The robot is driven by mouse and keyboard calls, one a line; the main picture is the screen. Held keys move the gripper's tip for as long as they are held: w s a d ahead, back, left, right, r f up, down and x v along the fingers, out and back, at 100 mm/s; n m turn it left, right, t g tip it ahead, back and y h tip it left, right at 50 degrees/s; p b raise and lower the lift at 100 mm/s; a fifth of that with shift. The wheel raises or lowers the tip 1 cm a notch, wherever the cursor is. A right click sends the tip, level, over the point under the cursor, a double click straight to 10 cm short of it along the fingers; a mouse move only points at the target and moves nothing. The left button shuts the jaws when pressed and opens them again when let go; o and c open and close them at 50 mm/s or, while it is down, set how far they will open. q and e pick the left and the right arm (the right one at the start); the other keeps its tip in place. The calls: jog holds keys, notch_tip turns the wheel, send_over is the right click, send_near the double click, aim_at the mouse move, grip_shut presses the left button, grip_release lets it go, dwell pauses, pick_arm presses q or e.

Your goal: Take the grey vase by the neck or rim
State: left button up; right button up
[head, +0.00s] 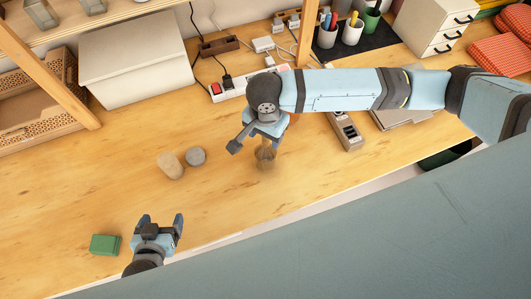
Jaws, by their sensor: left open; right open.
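A small grey round object (195,156), which looks like the grey vase seen from above, stands on the wooden table left of centre. Its neck and rim are not clear at this size. My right gripper (264,137) is open, to the right of the grey object and apart from it. It is above a brown, narrow-waisted object (265,155), partly hidden by the gripper; I cannot tell whether they touch. My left gripper (161,222) is open and empty near the table's front edge, below the grey object in the picture.
A beige cylinder (170,165) stands close beside the grey object on its left. A green block (105,244) lies left of my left gripper. The table's left-middle is clear.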

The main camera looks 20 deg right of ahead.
jog(key=shift+f, duration=0.3)
grip_shut()
jog(key=shift+r, duration=0.15)
